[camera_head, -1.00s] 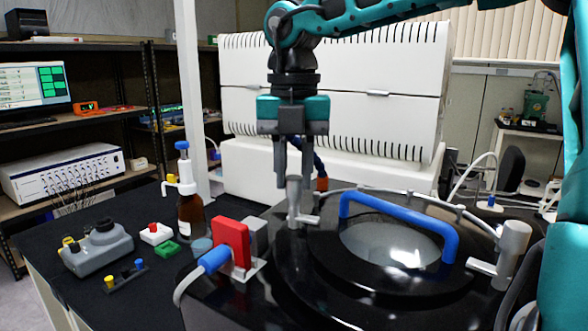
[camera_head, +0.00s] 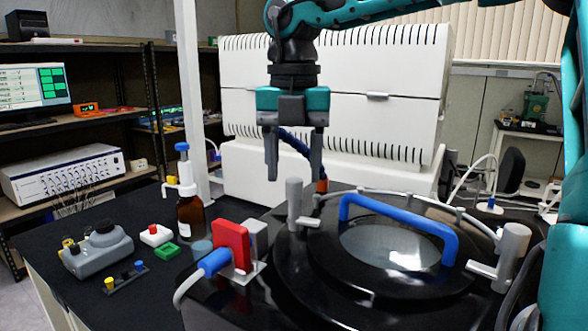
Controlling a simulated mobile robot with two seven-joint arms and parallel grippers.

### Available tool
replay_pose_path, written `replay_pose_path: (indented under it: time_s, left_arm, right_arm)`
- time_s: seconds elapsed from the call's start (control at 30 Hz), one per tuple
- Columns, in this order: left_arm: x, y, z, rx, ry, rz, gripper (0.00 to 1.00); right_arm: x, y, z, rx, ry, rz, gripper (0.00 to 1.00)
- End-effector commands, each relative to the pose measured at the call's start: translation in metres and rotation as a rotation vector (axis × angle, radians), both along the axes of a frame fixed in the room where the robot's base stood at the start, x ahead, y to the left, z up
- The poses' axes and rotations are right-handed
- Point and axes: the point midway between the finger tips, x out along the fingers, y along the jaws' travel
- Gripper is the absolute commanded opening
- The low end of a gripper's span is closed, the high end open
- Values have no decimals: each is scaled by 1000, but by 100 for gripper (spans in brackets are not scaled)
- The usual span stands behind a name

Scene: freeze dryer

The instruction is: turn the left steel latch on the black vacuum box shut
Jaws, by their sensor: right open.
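The black vacuum box (camera_head: 290,275) has a round lid with a blue handle (camera_head: 400,217) over a clear window. The left steel latch (camera_head: 294,202) stands upright at the lid's left rim, with a short arm at its base pointing right toward the lid. A second steel latch (camera_head: 512,252) stands at the right rim, its arm pointing left. My right gripper (camera_head: 294,168) is open and empty, fingers down, just above and behind the left latch, with no visible contact. My left gripper is not in view.
A red block with a blue-ended hose (camera_head: 232,244) sits at the box's left. A brown bottle (camera_head: 190,213), a grey device (camera_head: 97,249) and small colored pieces are on the black bench at left. A large white machine (camera_head: 335,80) stands behind. A grey hose (camera_head: 425,198) runs behind the lid.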

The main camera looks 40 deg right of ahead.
Motion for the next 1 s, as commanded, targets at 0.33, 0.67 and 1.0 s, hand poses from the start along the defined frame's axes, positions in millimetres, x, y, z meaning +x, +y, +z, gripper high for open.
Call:
replay_pose_path:
  time_s: [0.33, 0.67, 1.0]
  left_arm:
    - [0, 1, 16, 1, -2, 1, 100]
    - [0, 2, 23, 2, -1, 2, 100]
    - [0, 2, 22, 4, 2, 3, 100]
  right_arm:
    - [0, 0, 79, 1, -4, 0, 53]
    - [0, 0, 114, 0, 0, 0, 53]
    - [0, 0, 114, 0, 0, 0, 53]
